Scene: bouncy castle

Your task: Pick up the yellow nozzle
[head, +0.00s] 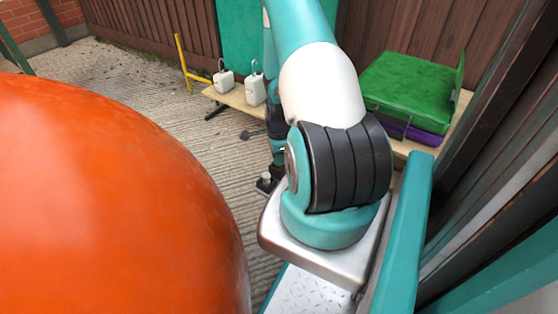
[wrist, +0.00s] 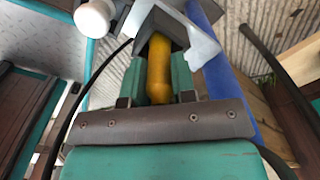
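The yellow nozzle (wrist: 158,68) is in the upper middle of the wrist view. It lies lengthwise between the two teal fingers of my gripper (wrist: 160,78), with a finger against each side and no clear gap. The gripper looks shut on it. A pale grey angular piece (wrist: 190,40) covers part of the nozzle's far end; whether they touch I cannot tell. In the head view my arm blocks the area, and neither gripper nor nozzle can be made out.
A blue bar (wrist: 228,85) runs close along the gripper's right in the wrist view. In the head view a big orange ball (head: 110,200) fills the left. Concrete lies clear behind the ball.

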